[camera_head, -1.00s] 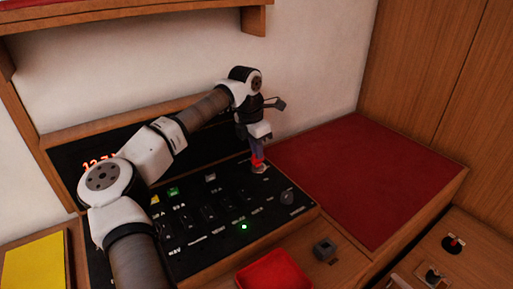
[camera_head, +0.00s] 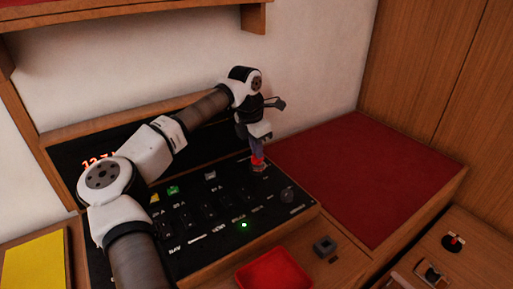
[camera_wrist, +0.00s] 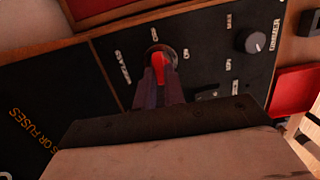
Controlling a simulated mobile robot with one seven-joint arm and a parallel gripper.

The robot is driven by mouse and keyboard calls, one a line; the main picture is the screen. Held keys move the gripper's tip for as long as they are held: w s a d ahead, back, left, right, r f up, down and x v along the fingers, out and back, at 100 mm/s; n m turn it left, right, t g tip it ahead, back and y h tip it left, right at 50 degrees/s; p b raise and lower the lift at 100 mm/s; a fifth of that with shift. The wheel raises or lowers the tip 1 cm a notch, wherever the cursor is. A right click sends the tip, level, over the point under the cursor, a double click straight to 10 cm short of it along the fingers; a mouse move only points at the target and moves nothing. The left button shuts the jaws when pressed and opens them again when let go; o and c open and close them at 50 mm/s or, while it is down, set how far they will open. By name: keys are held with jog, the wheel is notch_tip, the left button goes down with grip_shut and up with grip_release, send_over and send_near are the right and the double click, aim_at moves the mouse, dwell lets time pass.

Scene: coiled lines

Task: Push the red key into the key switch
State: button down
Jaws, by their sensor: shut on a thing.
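The red key (camera_wrist: 158,68) is held between the fingers of my gripper (camera_wrist: 160,84) in the wrist view, its far end at the round metal key switch (camera_wrist: 169,54). In the head view the red key (camera_head: 257,160) points down from my gripper (camera_head: 257,150) over the key switch (camera_head: 260,168) on the black panel. The key overlaps the switch in both views; how deep it sits in it I cannot tell. The fingers hide part of the key.
The black panel (camera_head: 225,222) has rows of switches, a green light (camera_head: 244,225) and a grey knob (camera_head: 287,195). A red padded surface (camera_head: 365,175) is clear to the right.

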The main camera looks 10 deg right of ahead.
jog(key=shift+f, duration=0.25)
jog(key=c, duration=1.4)
grip_release()
notch_tip(320, 180, up, 14)
jog(key=a+b, duration=0.2)
jog(key=shift+s+f+b, duration=0.15)
jog(key=shift+s+b, duration=0.1)
jog(key=shift+b, duration=0.1)
